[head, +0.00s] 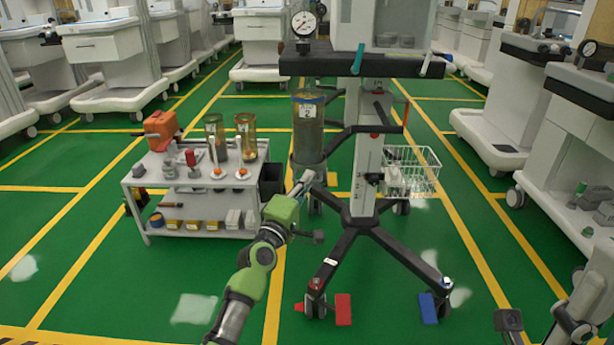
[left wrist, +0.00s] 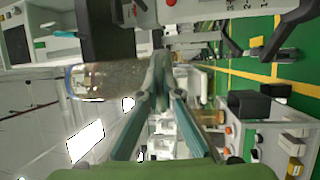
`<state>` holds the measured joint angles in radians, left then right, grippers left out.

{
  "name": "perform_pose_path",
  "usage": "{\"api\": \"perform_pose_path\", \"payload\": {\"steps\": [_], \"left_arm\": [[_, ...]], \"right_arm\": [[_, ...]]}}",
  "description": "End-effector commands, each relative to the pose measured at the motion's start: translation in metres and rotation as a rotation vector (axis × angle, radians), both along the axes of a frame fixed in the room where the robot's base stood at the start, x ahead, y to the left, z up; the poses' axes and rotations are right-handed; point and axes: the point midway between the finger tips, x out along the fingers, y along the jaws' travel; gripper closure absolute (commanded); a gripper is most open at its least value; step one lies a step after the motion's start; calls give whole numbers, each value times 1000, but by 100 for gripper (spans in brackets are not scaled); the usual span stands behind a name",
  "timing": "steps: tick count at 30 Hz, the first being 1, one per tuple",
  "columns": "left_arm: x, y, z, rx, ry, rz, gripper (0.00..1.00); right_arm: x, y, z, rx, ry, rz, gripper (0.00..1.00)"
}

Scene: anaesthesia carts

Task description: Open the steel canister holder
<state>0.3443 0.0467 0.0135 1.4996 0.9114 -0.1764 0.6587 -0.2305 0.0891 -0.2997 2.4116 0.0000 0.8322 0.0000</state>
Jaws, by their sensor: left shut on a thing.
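The steel canister holder (head: 308,172) is a grey cup on the stand's column. It surrounds the lower part of a brown, see-through canister (head: 306,118) labelled 2, which stands upright with a blue rim. In the left wrist view the canister (left wrist: 105,80) lies sideways across the picture. My left gripper (head: 306,178) is at the holder's lower front, with its fingers close together. In the left wrist view its fingertips (left wrist: 157,88) meet on a grey part of the holder beside the canister's base. The fingers hide the exact contact.
A low grey trolley (head: 190,185) on the left carries two similar canisters, an orange box and small items. The stand's dark legs (head: 365,238) spread over the green floor. A white wire basket (head: 410,170) hangs to the right. More carts line both sides.

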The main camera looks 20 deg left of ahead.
Motion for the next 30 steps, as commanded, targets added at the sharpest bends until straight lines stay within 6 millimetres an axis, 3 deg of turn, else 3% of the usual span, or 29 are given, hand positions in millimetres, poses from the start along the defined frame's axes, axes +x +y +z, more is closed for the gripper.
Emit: {"api": "perform_pose_path", "payload": {"steps": [14,15,17,30], "left_arm": [[-2,0,-1,0,1,0,100],[-2,0,-1,0,1,0,87],[-2,0,-1,0,1,0,77],[-8,0,-2,-1,1,0,77]], "right_arm": [[0,0,-1,0,4,1,72],[0,0,-1,0,4,1,72],[0,0,-1,1,4,1,72],[1,0,-1,1,6,-1,72]]}}
